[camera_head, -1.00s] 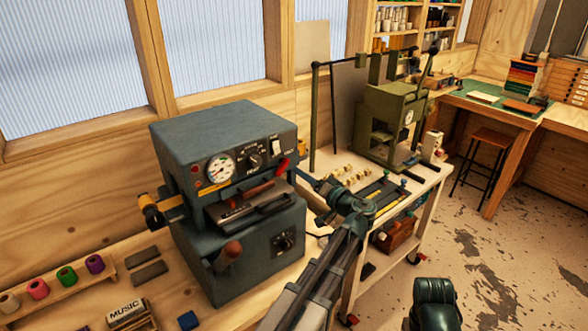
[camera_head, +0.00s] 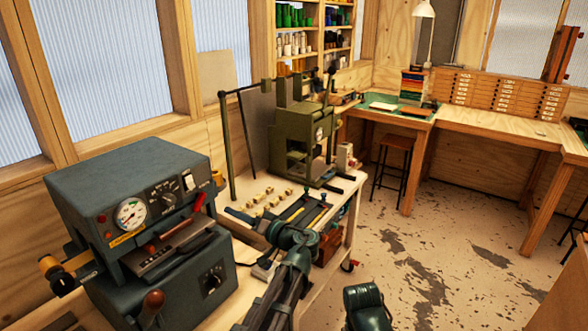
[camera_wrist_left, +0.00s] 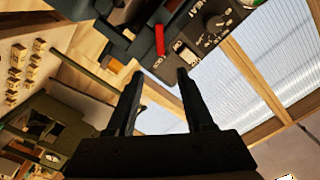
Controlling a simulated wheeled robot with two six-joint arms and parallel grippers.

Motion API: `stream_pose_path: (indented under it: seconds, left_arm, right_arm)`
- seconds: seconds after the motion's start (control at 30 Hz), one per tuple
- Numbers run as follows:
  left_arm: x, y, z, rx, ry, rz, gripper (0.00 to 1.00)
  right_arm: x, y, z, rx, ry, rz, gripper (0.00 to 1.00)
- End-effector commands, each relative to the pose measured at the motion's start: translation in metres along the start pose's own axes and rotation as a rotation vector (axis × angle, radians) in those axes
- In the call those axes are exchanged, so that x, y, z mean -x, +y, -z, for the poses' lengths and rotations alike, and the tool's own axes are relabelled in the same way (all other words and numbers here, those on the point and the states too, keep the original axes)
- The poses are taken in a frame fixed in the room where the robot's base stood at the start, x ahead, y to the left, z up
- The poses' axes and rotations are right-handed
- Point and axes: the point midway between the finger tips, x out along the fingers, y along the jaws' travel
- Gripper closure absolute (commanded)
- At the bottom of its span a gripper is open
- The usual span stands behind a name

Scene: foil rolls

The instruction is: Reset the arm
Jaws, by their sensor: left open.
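My left arm comes up from the bottom of the head view. My left gripper (camera_head: 232,213) points left there, beside the grey-blue hot-stamping machine (camera_head: 140,190) and above the work surface. In the left wrist view my left gripper (camera_wrist_left: 160,76) shows two dark fingers spread apart with nothing between them. Beyond the fingertips is the machine's dark front with a red lever (camera_wrist_left: 160,40). My right gripper is not in view.
A green press (camera_head: 300,140) stands on a white-legged cart with small brass-coloured blocks (camera_head: 265,200). A wooden bench (camera_head: 490,122) and a stool (camera_head: 392,150) stand farther back. The scuffed floor (camera_head: 430,240) is open on the right.

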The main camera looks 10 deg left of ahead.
Motion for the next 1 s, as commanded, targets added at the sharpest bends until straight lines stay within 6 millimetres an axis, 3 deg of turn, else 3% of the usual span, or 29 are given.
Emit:
stream_pose_path:
  seconds: [0.13,0.27,0.4,0.6,0.8,1.0]
  left_arm:
    - [0.013,0.009,-0.025,-0.034,-0.081,-0.074,0.47]
    - [0.048,0.033,-0.076,-0.126,-0.251,-0.257,0.47]
    - [0.109,0.060,-0.136,-0.269,-0.436,-0.535,0.47]
    - [0.212,0.079,-0.200,-0.476,-0.606,-0.954,0.47]
    - [0.284,0.076,-0.228,-0.609,-0.665,-1.250,0.47]
    - [0.307,0.073,-0.234,-0.649,-0.676,-1.350,0.47]
  right_arm:
    - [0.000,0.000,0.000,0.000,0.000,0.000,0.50]
    - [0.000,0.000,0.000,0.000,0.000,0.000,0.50]
    - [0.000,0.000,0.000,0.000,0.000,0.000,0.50]
    - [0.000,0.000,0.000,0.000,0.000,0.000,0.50]
    - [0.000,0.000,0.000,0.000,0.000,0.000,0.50]
    - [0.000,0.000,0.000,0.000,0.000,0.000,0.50]
